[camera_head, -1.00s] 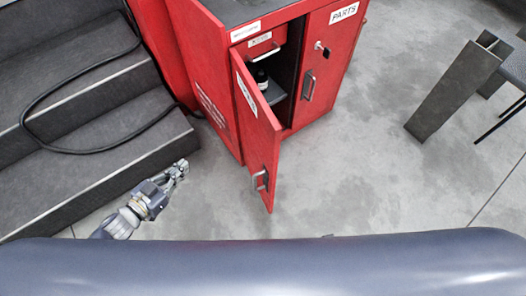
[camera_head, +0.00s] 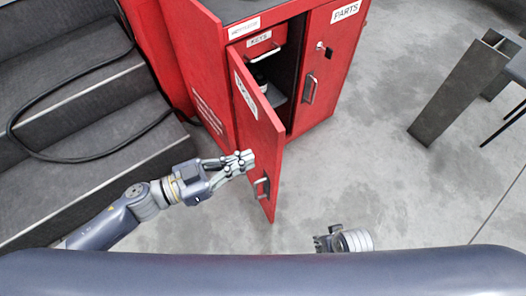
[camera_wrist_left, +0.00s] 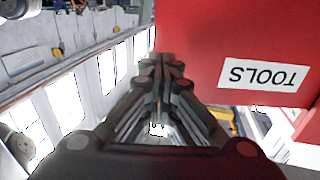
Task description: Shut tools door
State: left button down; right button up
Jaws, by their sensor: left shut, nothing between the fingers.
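The red tools door (camera_head: 258,140) stands open on the left side of the red cabinet, swung out toward me, with a handle (camera_head: 261,187) low near its free edge. In the left wrist view the door (camera_wrist_left: 200,50) fills the upper right with its TOOLS label (camera_wrist_left: 264,75) upside down. My left gripper (camera_head: 246,160) is shut and empty, its fingertips at the outer face of the door near the free edge; I cannot tell whether they touch. My right gripper (camera_head: 325,240) shows only partly at the bottom middle, and its fingers are unclear.
The cabinet's parts door (camera_head: 325,75) is shut, with a key in its lock. A keys drawer (camera_head: 259,45) sits above the tools opening, where a dark item stands inside. Dark steps (camera_head: 75,110) with a black hose lie left. A grey beam (camera_head: 460,90) stands right; floor between is clear.

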aim_at(275, 149)
pick_arm(q)
jog(key=shift+x, duration=2.65)
pick_arm(e)
jog(key=shift+r, duration=0.2)
pick_arm(q)
jog(key=shift+d, duration=0.1)
pick_arm(e)
jog(key=shift+w+r, duration=0.1)
